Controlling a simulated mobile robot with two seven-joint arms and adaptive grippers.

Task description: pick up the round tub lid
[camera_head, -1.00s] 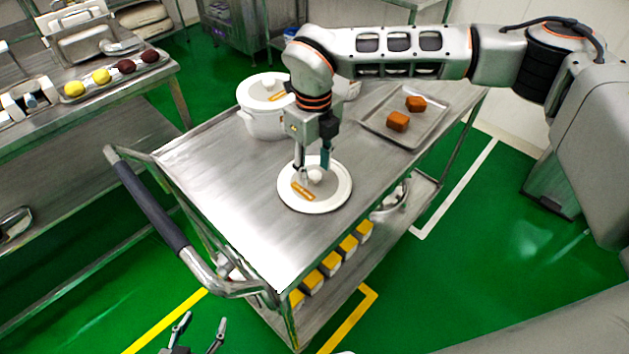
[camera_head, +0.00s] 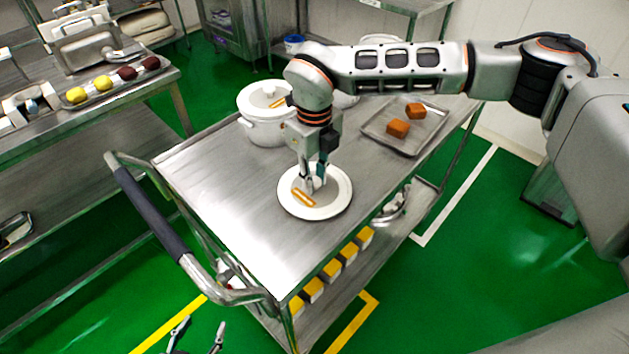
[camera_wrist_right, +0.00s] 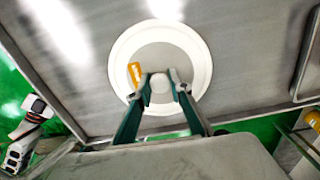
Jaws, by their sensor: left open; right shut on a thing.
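The round tub lid (camera_head: 330,207) is a white disc with an orange-edged label and a central knob. It lies on the steel cart's top near the front right edge, and it also shows in the right wrist view (camera_wrist_right: 197,50). My right gripper (camera_head: 315,186) reaches down over the lid's middle. In the right wrist view its fingers (camera_wrist_right: 160,84) are shut on the lid's pale knob. The lid looks flat on the cart; I see no clear gap under it. My left gripper (camera_head: 198,338) is open and empty at the bottom edge, in front of the cart.
A white lidded tub (camera_head: 262,128) stands behind the lid. A tray (camera_head: 425,132) with two brown blocks lies at the back right. The cart's handle (camera_head: 150,215) runs along the left. Yellow-topped boxes (camera_head: 331,270) sit on the lower shelf. The cart top's left front is clear.

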